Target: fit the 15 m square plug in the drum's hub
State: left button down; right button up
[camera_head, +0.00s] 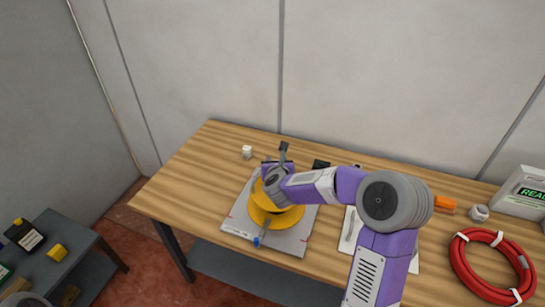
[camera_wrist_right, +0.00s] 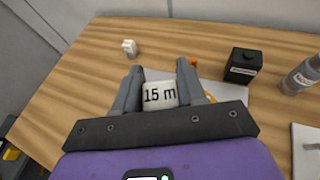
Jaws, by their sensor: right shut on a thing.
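The yellow drum (camera_head: 287,218) lies on a grey plate (camera_head: 240,222) on the table in the head view. My right gripper (camera_head: 266,172) is over the drum's far side and hides its hub. In the right wrist view my right gripper (camera_wrist_right: 160,78) is shut on the white 15 m plug (camera_wrist_right: 160,95), whose label faces the camera. The plug's underside is hidden, so I cannot tell whether it touches the drum. Only small yellow-orange bits show past the fingers there. My left gripper is not in view.
A small white block (camera_head: 247,152) stands at the back left, and a black box (camera_head: 320,164) behind the plate. A red hose coil (camera_head: 490,265) and a display box (camera_head: 522,193) are at the right. A side shelf (camera_head: 60,270) stands lower left. The table's left end is clear.

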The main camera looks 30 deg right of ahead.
jog(key=shift+s+f, duration=0.2)
jog(key=shift+f, duration=0.15)
jog(key=shift+f+b, duration=1.45)
jog(key=shift+f, duration=0.8)
jog(key=shift+b, duration=0.4)
jog(key=shift+b, duration=0.4)
jog(key=shift+f+b, duration=0.6)
jog(key=shift+b, duration=0.15)
jog(key=o, duration=0.9)
